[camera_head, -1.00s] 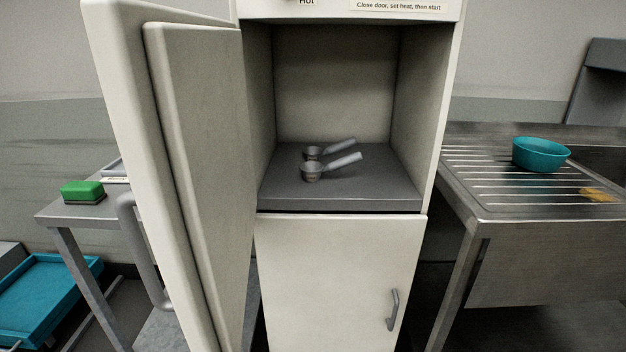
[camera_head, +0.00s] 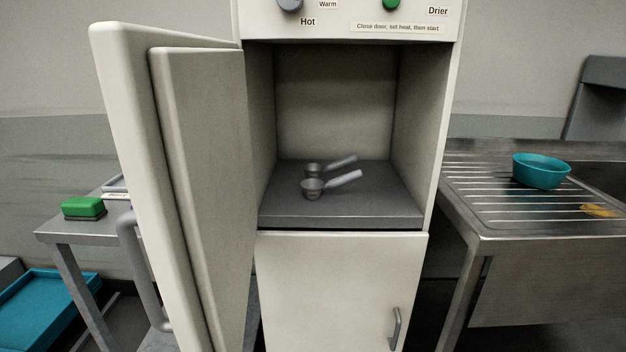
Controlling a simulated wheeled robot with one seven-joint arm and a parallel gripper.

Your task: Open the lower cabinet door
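The lower cabinet door (camera_head: 335,290) is a pale panel below the open drier compartment, and it is shut. Its grey vertical handle (camera_head: 396,328) is near the door's right edge. The bottom of the door is cut off by the picture edge. My gripper is not in view.
The upper drier door (camera_head: 195,190) stands wide open to the left. Two small metal scoops (camera_head: 325,182) lie on the compartment's grey floor (camera_head: 340,212). A metal draining board (camera_head: 480,205) with a teal bowl (camera_head: 541,171) is at right. A side table (camera_head: 75,227) holds a green sponge (camera_head: 84,207).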

